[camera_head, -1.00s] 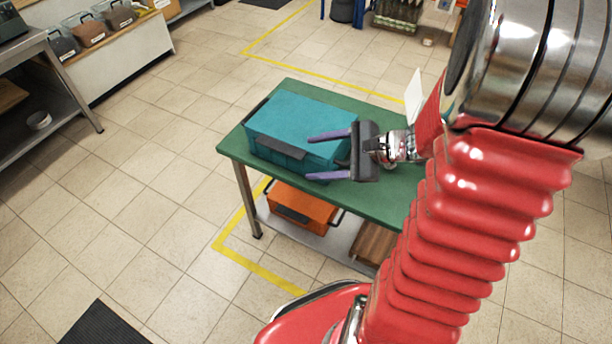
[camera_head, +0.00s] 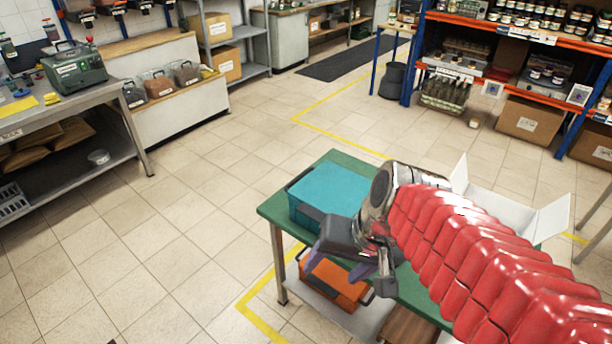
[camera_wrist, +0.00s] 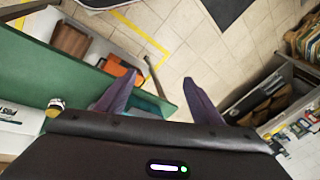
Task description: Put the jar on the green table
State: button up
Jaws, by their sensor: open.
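The green table (camera_head: 335,159) stands in front of me in the head view. It also shows at the left of the wrist view (camera_wrist: 50,65). A small jar (camera_wrist: 56,104) with a yellowish top shows at the left of the wrist view, seemingly on the green surface beside a white box. I cannot make this jar out in the head view, where my arm covers part of the table. My gripper (camera_head: 350,262) is open, with its purple fingers pointing down near the table's front edge.
A teal crate (camera_head: 335,188) fills the table's left end. An open white box (camera_head: 490,200) stands at its right. An orange case (camera_head: 335,283) lies on the lower shelf. Jars line the rack (camera_head: 520,33) at the back right. The floor at left is clear.

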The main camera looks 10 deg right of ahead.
jog(key=shift+s+d+r+n+t+h, duration=0.15)
jog(key=shift+s+r+n+t+h, duration=0.2)
jog(key=shift+r+n, duration=0.4)
jog(key=shift+s+d+r+n+t+h, duration=0.2)
jog(key=shift+r+n+t+h, duration=0.25)
jog(key=shift+r+n, duration=0.35)
jog(key=shift+s+d+r+n+t+h, duration=0.2)
jog(key=shift+r+n+t+h, duration=0.25)
jog(key=shift+r, duration=0.45)
